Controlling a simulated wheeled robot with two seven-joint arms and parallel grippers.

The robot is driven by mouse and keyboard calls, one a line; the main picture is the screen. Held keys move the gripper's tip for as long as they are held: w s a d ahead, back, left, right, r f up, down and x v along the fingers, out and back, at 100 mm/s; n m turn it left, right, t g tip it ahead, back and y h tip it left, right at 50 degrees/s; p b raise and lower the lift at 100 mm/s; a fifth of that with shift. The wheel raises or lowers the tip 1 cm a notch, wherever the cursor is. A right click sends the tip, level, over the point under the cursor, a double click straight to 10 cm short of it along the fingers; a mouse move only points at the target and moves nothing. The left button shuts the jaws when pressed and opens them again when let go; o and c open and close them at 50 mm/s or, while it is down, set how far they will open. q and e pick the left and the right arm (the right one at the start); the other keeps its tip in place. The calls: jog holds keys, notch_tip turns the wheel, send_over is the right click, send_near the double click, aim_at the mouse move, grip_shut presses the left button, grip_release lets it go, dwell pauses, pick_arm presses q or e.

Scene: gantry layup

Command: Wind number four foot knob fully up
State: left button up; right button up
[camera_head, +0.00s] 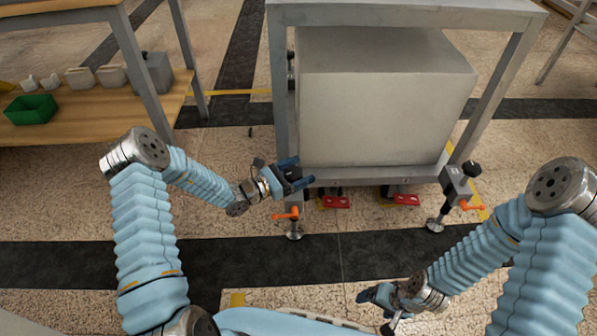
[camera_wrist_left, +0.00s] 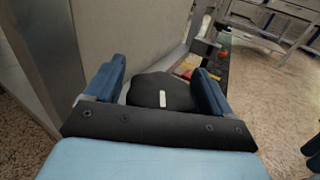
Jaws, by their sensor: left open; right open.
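The gantry's front left foot shows in the head view, with an orange lever (camera_head: 287,213) and a round pad (camera_head: 294,236) on the floor. My left gripper (camera_head: 297,174) is open at the top of this foot and hides its knob there. In the left wrist view a black knob (camera_wrist_left: 160,92) with a white mark lies between the open blue fingers, apparently not gripped. The front right foot has a black knob (camera_head: 471,168), an orange lever (camera_head: 470,206) and a pad (camera_head: 435,225). I cannot read any foot number. My right gripper (camera_head: 377,308) is open and empty, low over the floor.
A large grey block (camera_head: 385,105) stands inside the gantry's metal frame (camera_head: 278,80), close by my left gripper. Red pieces (camera_head: 336,202) sit below its front edge. A wooden table (camera_head: 90,125) with a green bin (camera_head: 30,109) stands left. The floor in front is clear.

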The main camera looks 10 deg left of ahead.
pick_arm(q)
jog(key=shift+c, duration=0.5)
jog(key=c, duration=0.9)
jog(key=n+t+y+p, duration=0.2)
jog(key=y, duration=0.1)
jog(key=shift+w+r+n+p, duration=0.1)
jog(key=shift+r+n+p, duration=0.1)
jog(key=shift+n+p, duration=0.15)
jog(key=n+t+y+p, duration=0.1)
jog(key=y+p, duration=0.1)
jog(key=n+t+y+p, duration=0.1)
jog(key=n+y+p, duration=0.1)
jog(key=y, duration=0.1)
jog(key=n+t+y+p, duration=0.1)
jog(key=n+y+p, duration=0.1)
jog(key=shift+w+a+y, duration=0.15)
jog(key=shift+a+y, duration=0.25)
jog(key=n+y, duration=0.1)
jog(key=n+y+p, duration=0.1)
jog(key=shift+a+f+y+p, duration=0.1)
jog(key=shift+a+y+p, duration=0.1)
jog(key=shift+y+p, duration=0.15)
jog(key=shift+a+f+n+y+p, duration=0.15)
jog(key=shift+n+y+p, duration=0.25)
jog(key=shift+y, duration=0.45)
jog(key=shift+n+y, duration=0.25)
jog(key=shift+y, duration=0.05)
